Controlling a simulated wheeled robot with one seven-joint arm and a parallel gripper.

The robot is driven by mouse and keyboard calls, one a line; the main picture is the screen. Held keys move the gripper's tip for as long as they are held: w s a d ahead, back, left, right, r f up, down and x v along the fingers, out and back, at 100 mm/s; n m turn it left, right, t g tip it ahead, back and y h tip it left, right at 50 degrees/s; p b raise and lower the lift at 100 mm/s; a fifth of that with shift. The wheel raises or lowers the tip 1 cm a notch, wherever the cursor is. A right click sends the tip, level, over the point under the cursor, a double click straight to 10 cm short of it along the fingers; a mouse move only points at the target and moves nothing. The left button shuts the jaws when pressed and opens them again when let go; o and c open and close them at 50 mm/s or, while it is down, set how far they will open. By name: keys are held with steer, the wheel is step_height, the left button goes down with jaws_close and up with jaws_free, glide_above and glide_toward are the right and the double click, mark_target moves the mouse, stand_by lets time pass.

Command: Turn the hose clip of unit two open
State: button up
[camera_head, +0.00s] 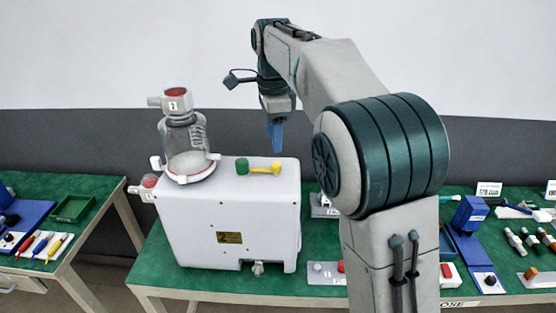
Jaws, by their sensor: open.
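Unit two is a white pump box (228,220) on the green table. A clear canister (187,150) stands on its left top, with a grey lid (176,102) marked "2". On the box top, a yellow lever-like piece (263,169) lies flat beside a short green knob (242,167). I cannot tell for sure which part is the hose clip. My gripper (275,148) points down with blue fingers, above the right end of the yellow piece and apparently apart from it. It is open and holds nothing that I can see.
A red-tipped fitting (147,185) sticks out on the box's left side. The left table holds a blue tray (25,215) and a green tray (73,208). My arm hides part of the right table, where a blue holder (469,215) and small parts stand.

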mark_target(276, 164)
step_height(276, 164, down, 7)
steer(key=shift+d+f, duration=0.1)
steer(key=shift+d, duration=0.05)
